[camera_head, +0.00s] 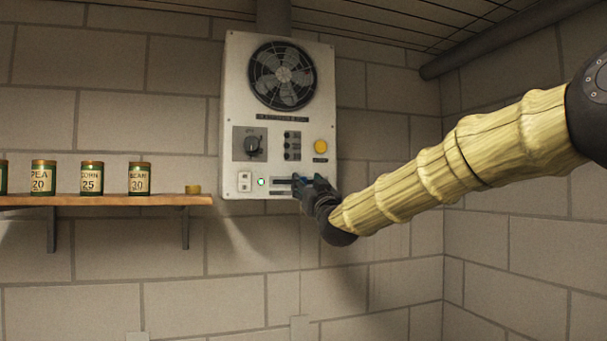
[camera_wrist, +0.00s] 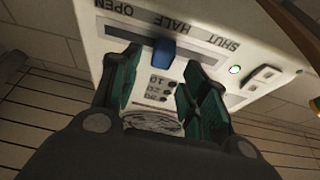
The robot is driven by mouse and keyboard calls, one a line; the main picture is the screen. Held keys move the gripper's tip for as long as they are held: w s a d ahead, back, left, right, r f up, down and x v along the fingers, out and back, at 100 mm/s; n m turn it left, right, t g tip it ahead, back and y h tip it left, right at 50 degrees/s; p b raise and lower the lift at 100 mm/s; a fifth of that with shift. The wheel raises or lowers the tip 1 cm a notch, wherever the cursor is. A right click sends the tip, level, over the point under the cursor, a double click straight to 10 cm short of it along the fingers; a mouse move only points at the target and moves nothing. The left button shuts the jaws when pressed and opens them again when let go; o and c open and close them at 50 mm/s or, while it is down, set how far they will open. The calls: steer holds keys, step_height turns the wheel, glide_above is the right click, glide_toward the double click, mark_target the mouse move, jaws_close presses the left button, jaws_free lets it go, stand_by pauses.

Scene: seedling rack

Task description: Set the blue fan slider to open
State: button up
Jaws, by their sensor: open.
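The blue fan slider (camera_wrist: 162,52) is a small knob on a dark slot in the white control panel (camera_head: 232,120). In the wrist view the slot's labels appear upside down: OPEN at left, HALF in the middle, SHUT at right. The knob sits near HALF. My gripper (camera_wrist: 164,64) is open, with one green-padded finger on each side of the knob; I cannot tell whether either touches it. In the head view my gripper (camera_head: 308,184) is at the panel's lower right and largely hides the slider.
The panel also carries a fan (camera_head: 282,76), a dial (camera_head: 252,145), a yellow button (camera_head: 320,147), a white switch (camera_head: 244,182) and a lit green lamp (camera_head: 261,182). A wooden shelf (camera_head: 110,200) with several labelled cans is at left.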

mark_target(303, 179)
steer(key=shift+p+x, duration=0.65)
steer(key=shift+x, duration=1.05)
jaws_close()
